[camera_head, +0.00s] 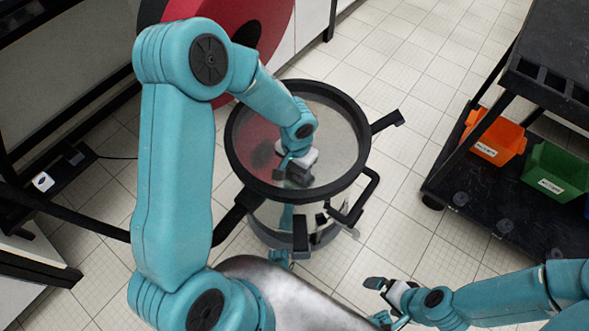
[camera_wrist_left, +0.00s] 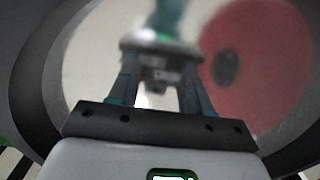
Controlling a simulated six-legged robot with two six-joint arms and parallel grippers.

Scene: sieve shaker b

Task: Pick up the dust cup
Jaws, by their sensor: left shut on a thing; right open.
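A large round vessel with a black rim (camera_head: 245,170) and a shiny, mirror-like top stands on the floor in the middle of the head view. My left gripper (camera_head: 296,176) reaches down over that top and is shut. What it grips is hidden by its own body. In the left wrist view my left gripper's fingers (camera_wrist_left: 158,90) point at the shiny surface, where a blurred teal and dark reflection shows. I cannot make out a dust cup for certain in either view. My right gripper (camera_head: 374,300) is open and empty, low at the right of the vessel.
Black brackets (camera_head: 385,121) stick out from the vessel's rim. A black cart (camera_head: 470,200) on the right carries an orange bin (camera_head: 493,137) and a green bin (camera_head: 556,174). A red disc (camera_head: 262,22) stands behind. Tiled floor between vessel and cart is clear.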

